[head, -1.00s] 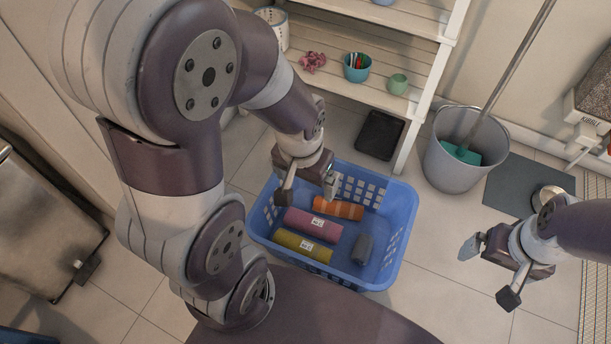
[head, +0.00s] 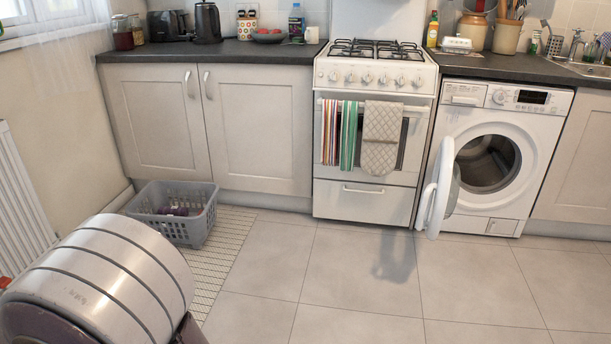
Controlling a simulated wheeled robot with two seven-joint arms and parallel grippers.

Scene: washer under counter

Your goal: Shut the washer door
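The white washer (head: 508,127) stands under the counter at the right of the head view, just right of the cooker. Its round door (head: 437,193) is open, swung out to the left on its left side, and stands nearly edge-on in front of the gap between washer and cooker. The dark drum opening (head: 487,163) is uncovered, and I cannot make out anything inside it. Neither gripper shows. Only a rounded part of my own body fills the lower left corner.
A white cooker (head: 372,130) with towels on its rail stands left of the washer. A grey basket (head: 176,229) with purple cloth sits on a pale mat (head: 219,262) by the cabinets (head: 258,131). The tiled floor (head: 362,270) before cooker and washer is clear.

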